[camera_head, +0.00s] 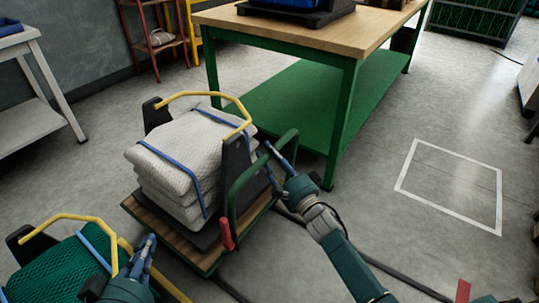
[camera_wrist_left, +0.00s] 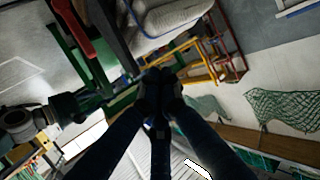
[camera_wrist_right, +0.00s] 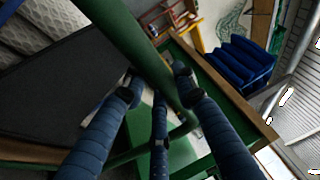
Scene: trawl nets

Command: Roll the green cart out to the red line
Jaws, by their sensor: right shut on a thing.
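The green cart (camera_head: 207,263) stands left of centre in the head view, with a wooden deck, a green push handle (camera_head: 236,190) and a red lever (camera_head: 227,234). A stack of white folded netting (camera_head: 180,165) with blue straps lies on it. My right gripper (camera_head: 271,165) is shut on the green handle; the right wrist view shows the bar (camera_wrist_right: 150,60) between the fingers. My left gripper (camera_head: 148,243) is near the deck's front edge, apart from the handle, with its fingertips together and nothing seen between them. A small red patch (camera_head: 462,291) shows on the floor at lower right.
A green-framed workbench (camera_head: 345,80) stands just behind the cart. Green netting (camera_head: 62,268) with a yellow bar lies at lower left. A white square (camera_head: 449,229) is marked on open floor to the right. A dark cable (camera_head: 400,280) crosses the floor.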

